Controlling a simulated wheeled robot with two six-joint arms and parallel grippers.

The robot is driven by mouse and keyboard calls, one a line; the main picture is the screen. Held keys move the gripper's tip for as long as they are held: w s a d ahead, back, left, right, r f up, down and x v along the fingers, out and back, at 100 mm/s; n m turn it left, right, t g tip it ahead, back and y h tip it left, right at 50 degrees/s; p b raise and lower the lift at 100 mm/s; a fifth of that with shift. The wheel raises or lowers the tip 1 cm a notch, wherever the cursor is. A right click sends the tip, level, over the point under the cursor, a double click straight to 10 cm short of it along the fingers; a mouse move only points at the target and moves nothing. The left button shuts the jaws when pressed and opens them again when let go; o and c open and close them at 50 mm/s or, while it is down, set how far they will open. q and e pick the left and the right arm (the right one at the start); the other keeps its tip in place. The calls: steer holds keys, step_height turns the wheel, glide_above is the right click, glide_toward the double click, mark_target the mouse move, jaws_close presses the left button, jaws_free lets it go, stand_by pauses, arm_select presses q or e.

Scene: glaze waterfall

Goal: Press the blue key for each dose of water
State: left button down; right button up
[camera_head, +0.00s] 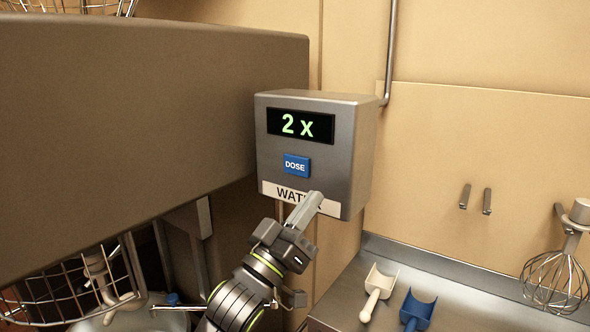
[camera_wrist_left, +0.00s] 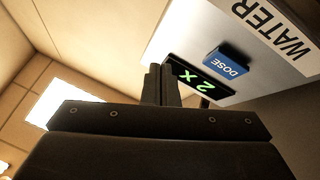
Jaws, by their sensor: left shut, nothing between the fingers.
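The blue key (camera_head: 297,165), marked DOSE, sits on the front of a grey water box (camera_head: 362,150) on the wall. The display (camera_head: 300,126) above the key reads "2 x" in green. A white WATER label (camera_head: 285,193) is below the key, partly hidden by my left gripper (camera_head: 318,196). That gripper is shut and empty, with its tips in front of the box's lower edge, below the key. In the left wrist view, the shut fingers (camera_wrist_left: 160,72) appear beside the display, and the blue key (camera_wrist_left: 226,64) shows to their right, apart from them. My right gripper is out of view.
A large grey metal housing (camera_head: 150,110) fills the left. A wire basket (camera_head: 75,290) is below it. A white scoop (camera_head: 378,290), a blue scoop (camera_head: 416,310) and a whisk (camera_head: 560,265) are at the lower right. The wall right of the box is mostly clear.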

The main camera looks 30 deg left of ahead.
arm_select(q)
steer(key=s+a+n+y, duration=0.1)
steer(key=a+y, duration=0.3)
steer(key=y, duration=0.4)
steer(key=s+a+r+n+g+y+b, duration=0.1)
steer(key=s+a+n+y, duration=0.1)
steer(key=y, duration=0.6)
steer(key=shift+s+a+r+n+g+y, duration=0.3)
steer(key=shift+a+n, duration=0.2)
steer(key=shift+a, duration=0.75)
steer(key=shift+w, duration=0.15)
steer(key=b, duration=0.2)
glide_toward(289, 157)
step_height(289, 157, up, 3)
steer(key=w+a, duration=0.1)
steer(key=a, duration=0.1)
steer(key=shift+w+r+b, duration=0.1)
steer(key=shift+w+b, duration=0.2)
steer(key=shift+w, duration=0.65)
steer(key=shift+w+b, duration=0.3)
steer(key=shift+w, duration=0.15)
